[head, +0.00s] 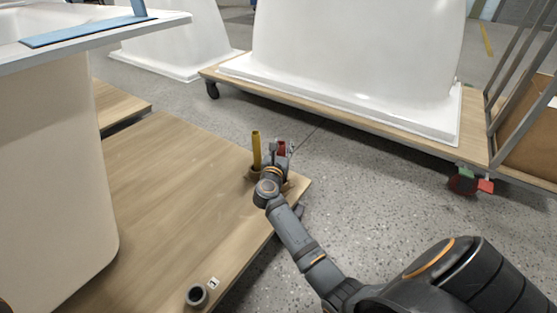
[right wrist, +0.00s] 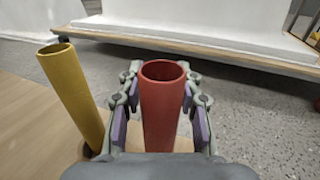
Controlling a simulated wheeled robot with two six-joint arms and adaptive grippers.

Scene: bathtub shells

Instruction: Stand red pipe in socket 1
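The red pipe (right wrist: 162,110) stands upright between the two fingers of my right gripper (right wrist: 162,120). The purple finger pads lie on either side of it, with gaps visible between pads and pipe. In the head view the red pipe (head: 282,147) shows just behind my right gripper (head: 278,158), near the wooden platform's far right corner. Its lower end is hidden. Socket 1 (head: 196,295) is a dark, empty round cup at the platform's near edge, beside a label "1" (head: 213,283). My left gripper is not in view.
A yellow pipe (head: 256,150) stands left of the red one, also in the wrist view (right wrist: 75,95). The wooden platform (head: 180,190) is bare between pipes and socket. A white tub (head: 60,180) stands at left; another tub on a wheeled dolly (head: 350,110) is behind.

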